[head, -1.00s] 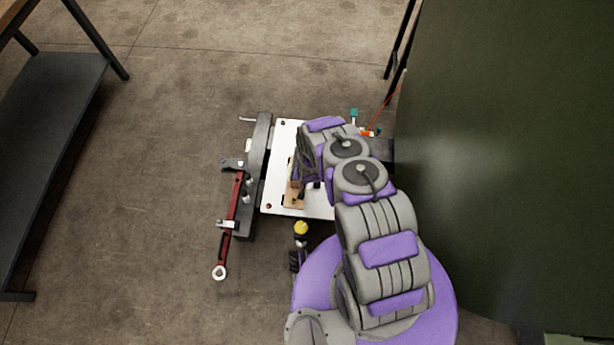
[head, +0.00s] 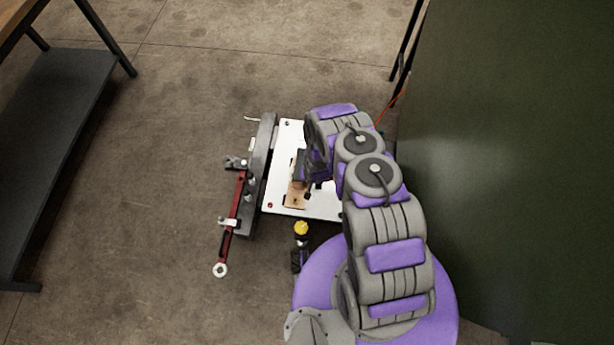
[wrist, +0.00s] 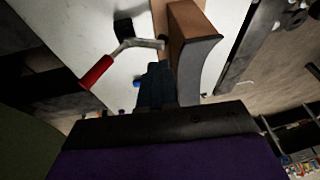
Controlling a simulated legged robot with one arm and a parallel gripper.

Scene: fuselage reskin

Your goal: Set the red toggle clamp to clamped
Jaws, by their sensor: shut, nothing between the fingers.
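The red toggle clamp (wrist: 97,72) shows in the wrist view on the white panel (wrist: 55,30). Its red grip points to the lower left, and its bare metal arm runs up and right towards my fingertips. I cannot tell from this view whether it is clamped. My gripper (wrist: 157,82) is shut and empty. Its dark fingers point at the panel, just below the metal end of the clamp in the picture and left of a brown block with a grey curved face (wrist: 190,45). In the head view my arm hides the clamp and most of the gripper.
In the head view a grey rail (head: 257,175) with a long red bar tool (head: 239,200) stands left of the panel. A yellow-topped tool (head: 301,228) is in front. A dark green wall (head: 510,150) closes the right. A bench (head: 60,130) stands far left, with open floor between.

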